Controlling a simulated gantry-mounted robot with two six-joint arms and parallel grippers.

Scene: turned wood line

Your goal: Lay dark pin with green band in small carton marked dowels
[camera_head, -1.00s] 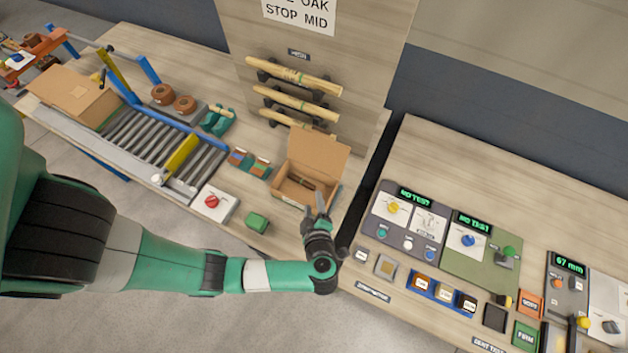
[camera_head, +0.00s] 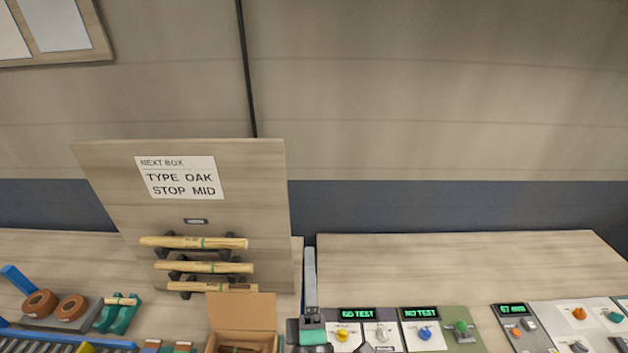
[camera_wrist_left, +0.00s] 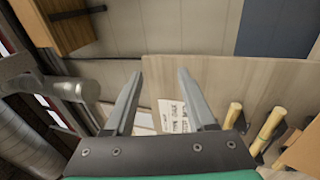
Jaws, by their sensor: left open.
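An open cardboard carton (camera_head: 243,311) stands at the bottom edge of the head view, its flap raised; no marking on it can be read. A dark pin (camera_head: 240,349) shows low inside it, mostly cut off by the picture edge; its band cannot be made out. My right gripper is not in view.
Several pale pins (camera_head: 205,267) rest on a rack board (camera_head: 255,190) behind the carton; a sign (camera_head: 180,178) reads TYPE OAK STOP MID. Control panels (camera_head: 420,328) with knobs stand at right. The right table's back (camera_head: 450,265) is clear.

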